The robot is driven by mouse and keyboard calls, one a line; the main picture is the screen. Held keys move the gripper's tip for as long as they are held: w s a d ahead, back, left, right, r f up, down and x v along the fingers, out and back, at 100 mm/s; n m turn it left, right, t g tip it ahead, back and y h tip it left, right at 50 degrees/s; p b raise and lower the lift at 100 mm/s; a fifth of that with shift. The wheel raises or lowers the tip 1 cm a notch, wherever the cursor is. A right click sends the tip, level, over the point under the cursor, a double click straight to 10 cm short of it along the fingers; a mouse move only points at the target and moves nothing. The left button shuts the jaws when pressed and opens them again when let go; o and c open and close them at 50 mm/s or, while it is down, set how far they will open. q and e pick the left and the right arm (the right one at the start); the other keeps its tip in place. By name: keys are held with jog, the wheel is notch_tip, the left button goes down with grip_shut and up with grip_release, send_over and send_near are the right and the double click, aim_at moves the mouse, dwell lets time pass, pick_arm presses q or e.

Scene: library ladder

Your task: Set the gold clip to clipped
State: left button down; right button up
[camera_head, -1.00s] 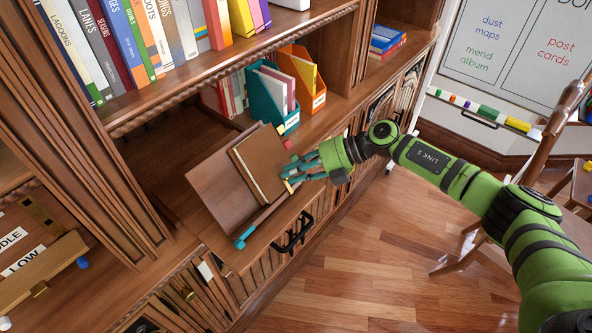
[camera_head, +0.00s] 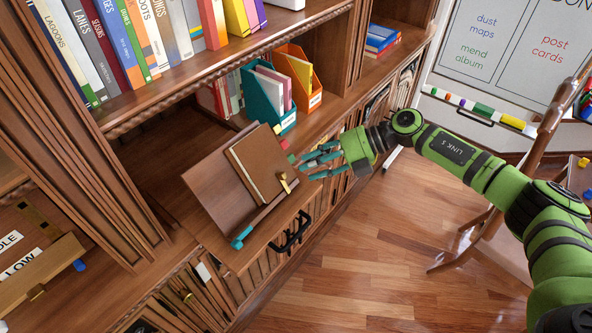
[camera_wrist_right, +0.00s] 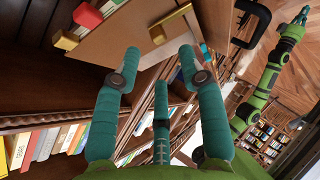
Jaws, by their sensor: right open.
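The gold clip (camera_head: 286,184) sits at the lower right edge of a brown book (camera_head: 258,160), which leans on a tilted wooden stand (camera_head: 212,184). In the right wrist view the gold clip (camera_wrist_right: 172,24) is at the top, beyond the fingertips, against the board's edge. I cannot tell whether it is clipped. My right gripper (camera_head: 312,161) is open and empty, just right of the clip and apart from it. Its teal fingers (camera_wrist_right: 158,68) are spread in the wrist view. My left gripper (camera_wrist_right: 302,16) appears small at the wrist view's top right; its opening is unclear.
Teal (camera_head: 270,103) and orange (camera_head: 300,78) file holders stand behind the stand. A red block (camera_head: 283,144) is near its back edge. A black handle (camera_head: 292,233) juts from the cabinet front. Open floor (camera_head: 370,260) lies right; a wooden chair (camera_head: 500,215) stands beyond.

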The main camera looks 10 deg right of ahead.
jog(key=v, duration=0.6)
jog(key=shift+a, duration=0.1)
